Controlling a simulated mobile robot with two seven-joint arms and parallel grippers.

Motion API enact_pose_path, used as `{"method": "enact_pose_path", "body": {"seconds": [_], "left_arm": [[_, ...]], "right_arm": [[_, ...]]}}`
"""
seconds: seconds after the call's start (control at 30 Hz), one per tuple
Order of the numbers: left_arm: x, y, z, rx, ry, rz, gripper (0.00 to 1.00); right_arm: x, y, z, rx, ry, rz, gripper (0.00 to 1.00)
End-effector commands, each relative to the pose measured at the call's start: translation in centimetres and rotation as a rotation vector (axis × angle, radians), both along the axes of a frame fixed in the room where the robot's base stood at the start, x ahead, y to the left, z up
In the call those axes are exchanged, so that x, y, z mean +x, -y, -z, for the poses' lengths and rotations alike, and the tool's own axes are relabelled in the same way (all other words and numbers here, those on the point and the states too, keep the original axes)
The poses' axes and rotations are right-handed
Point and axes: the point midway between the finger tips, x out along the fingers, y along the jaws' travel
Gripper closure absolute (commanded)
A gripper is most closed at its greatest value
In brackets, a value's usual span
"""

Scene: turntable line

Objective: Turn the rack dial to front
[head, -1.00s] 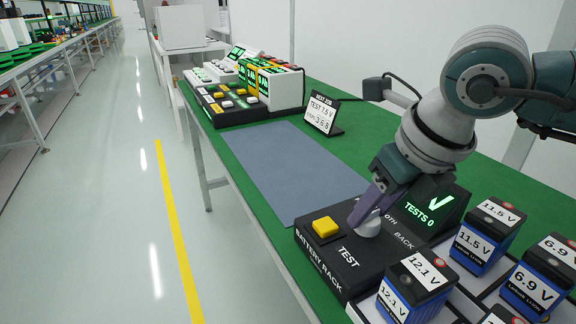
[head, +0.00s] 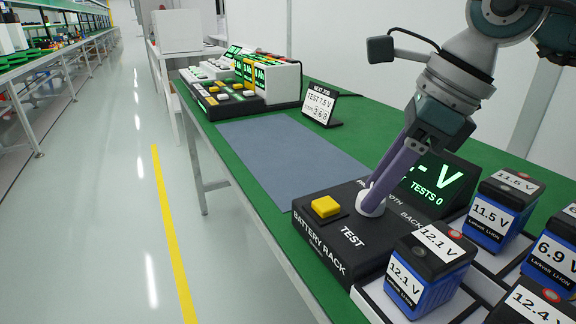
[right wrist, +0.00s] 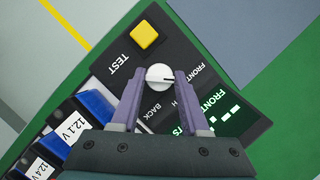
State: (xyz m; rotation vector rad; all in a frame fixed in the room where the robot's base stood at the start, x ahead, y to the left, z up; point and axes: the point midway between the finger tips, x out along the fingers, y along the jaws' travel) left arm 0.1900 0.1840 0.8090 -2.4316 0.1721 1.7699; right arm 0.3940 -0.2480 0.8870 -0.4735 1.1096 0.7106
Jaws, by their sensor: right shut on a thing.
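The rack dial (head: 370,209) is a white round knob on the black battery rack (head: 322,228), right of the yellow TEST button (head: 326,206). My right gripper (head: 376,192) is shut on the dial, with its purple fingers reaching down from the upper right. In the right wrist view the dial (right wrist: 158,77) sits between the fingertips. Its dark pointer line faces right, toward the FRONT label (right wrist: 202,74). The BOTH label is mostly hidden by a finger. The rack's display (right wrist: 206,108) reads FRONT in green there; TESTS 0 shows in the head view. My left gripper is not in view.
Several blue batteries (head: 425,269) stand in the rack's slots at the right. A blue-grey mat (head: 285,150) lies clear on the green table. A NEXT JOB sign (head: 319,104) and other black equipment (head: 235,104) stand farther back.

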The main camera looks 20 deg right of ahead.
Motion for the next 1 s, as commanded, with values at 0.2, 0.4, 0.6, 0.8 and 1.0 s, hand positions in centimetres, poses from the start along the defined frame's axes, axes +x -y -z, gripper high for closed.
{"method": "enact_pose_path", "body": {"seconds": [0.2, 0.4, 0.6, 0.8, 1.0], "left_arm": [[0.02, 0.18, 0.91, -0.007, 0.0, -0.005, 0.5], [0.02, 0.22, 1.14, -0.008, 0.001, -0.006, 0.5], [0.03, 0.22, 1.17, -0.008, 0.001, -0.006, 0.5], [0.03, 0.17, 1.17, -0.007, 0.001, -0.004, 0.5], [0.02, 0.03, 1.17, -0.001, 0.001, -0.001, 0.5]], "right_arm": [[0.11, 0.03, 0.04, 0.001, 0.002, -0.102, 1.0], [0.08, 0.03, 0.0, 0.0, 0.0, -0.148, 1.0], [0.09, 0.03, -0.06, 0.0, 0.001, -0.161, 1.0], [0.08, 0.03, -0.06, -0.001, 0.001, -0.162, 1.0], [0.08, 0.04, -0.04, 0.0, 0.001, -0.161, 0.41]]}}
